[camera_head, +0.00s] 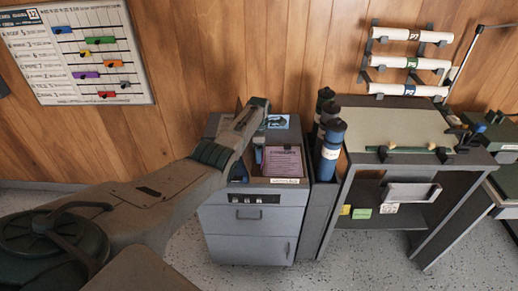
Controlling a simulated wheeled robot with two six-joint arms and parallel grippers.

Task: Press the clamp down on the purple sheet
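The purple sheet (282,161), pinkish-purple with printed lines, lies on top of the grey cabinet (245,222). A small blue part (259,154) shows just left of the sheet, beside my arm. I cannot tell whether it belongs to the clamp, and no clamp is clearly seen. My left arm comes in from the left and crosses over the left part of the cabinet top, hiding much of it. Its far end, with my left gripper (256,106), is near the back of the cabinet, up and left of the sheet. Its fingers are not clear. My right gripper is not in view.
A planning board (85,55) hangs at left. Speckled floor is free in front.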

